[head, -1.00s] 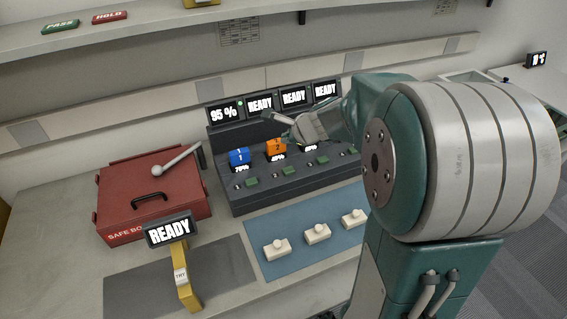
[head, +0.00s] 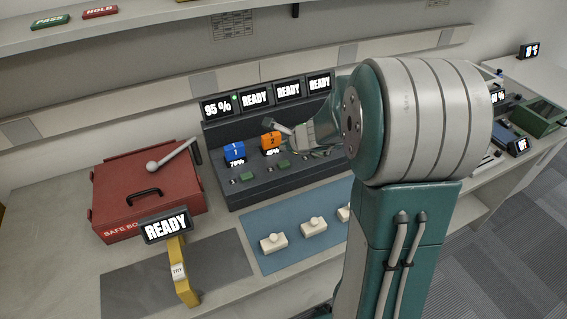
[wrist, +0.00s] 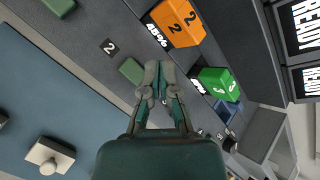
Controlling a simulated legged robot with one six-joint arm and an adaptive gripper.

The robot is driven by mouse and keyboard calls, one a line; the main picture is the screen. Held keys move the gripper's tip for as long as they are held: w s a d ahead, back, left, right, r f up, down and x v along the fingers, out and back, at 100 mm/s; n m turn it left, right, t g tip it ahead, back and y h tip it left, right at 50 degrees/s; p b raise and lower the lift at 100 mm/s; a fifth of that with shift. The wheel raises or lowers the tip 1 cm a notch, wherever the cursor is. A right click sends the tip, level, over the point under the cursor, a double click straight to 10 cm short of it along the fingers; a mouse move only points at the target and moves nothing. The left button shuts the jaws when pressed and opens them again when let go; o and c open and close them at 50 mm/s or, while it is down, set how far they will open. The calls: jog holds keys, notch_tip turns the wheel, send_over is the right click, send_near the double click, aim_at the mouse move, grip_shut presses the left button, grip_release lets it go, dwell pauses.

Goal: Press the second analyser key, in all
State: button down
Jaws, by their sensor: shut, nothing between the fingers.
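The analyser (head: 245,190) is a dark console with screens reading 95 % and READY. A blue block 1 (head: 234,152) and an orange block 2 (head: 270,142) sit in it; block 2 (wrist: 180,22) and a green block 3 (wrist: 217,83) show in the wrist view. Low green keys line its front; the key beside the label 2 (wrist: 109,47) is the second key (wrist: 131,70), also in the head view (head: 283,163). My gripper (wrist: 157,68) is shut and empty, appearing just right of that key in the wrist view. Contact is not clear. My gripper (head: 285,127) is beside block 2.
A blue mat (head: 262,218) with white knobbed pieces (head: 313,227) lies before the analyser. A red safe box (head: 120,190) stands left, with a yellow TRY stand (head: 183,285) in front of it. A shelf (head: 150,22) runs above.

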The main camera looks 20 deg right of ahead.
aim_at(282, 161)
jog(key=shift+f, duration=1.9)
jog(key=shift+f, duration=0.3)
jog(key=shift+s+f, duration=0.1)
jog(key=shift+f, duration=0.4)
dwell(0.6)
jog(key=shift+r, duration=0.95)
jog(key=shift+r, duration=2.5)
